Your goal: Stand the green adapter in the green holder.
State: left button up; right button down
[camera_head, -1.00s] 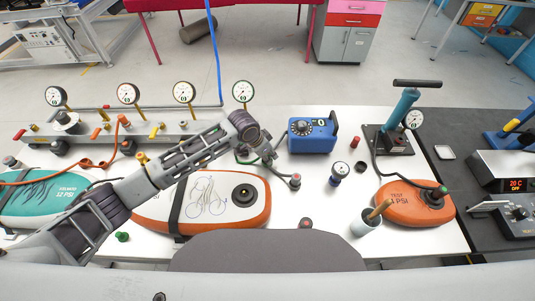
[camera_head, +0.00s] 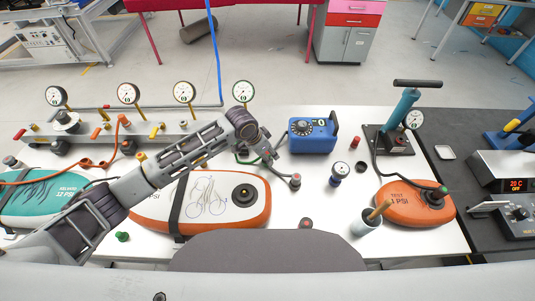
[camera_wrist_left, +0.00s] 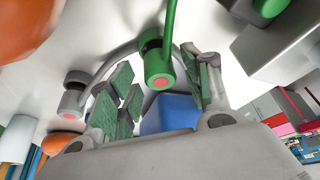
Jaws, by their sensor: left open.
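A green adapter (camera_wrist_left: 158,68), a cylinder with a reddish end and a green hose on it, shows between the finger pads of my left gripper (camera_wrist_left: 160,88) in the left wrist view. The pads are spread, and I see no grip on it. In the head view my left gripper (camera_head: 268,157) points down over the table, left of the blue box, and largely hides the adapter. Green shows just left of it (camera_head: 243,156). I cannot clearly make out the green holder. A small green piece (camera_head: 122,237) stands at the front left of the table.
The blue box (camera_head: 312,135) stands right of my gripper. The orange-edged board (camera_head: 225,200) lies in front, the orange test board (camera_head: 410,203) at right. A gauge manifold (camera_head: 100,131) lines the back left.

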pick_arm(q)
jog(key=v, duration=1)
jog(key=shift+r, duration=0.2)
jog(key=shift+w+a, duration=0.1)
dwell(0.4)
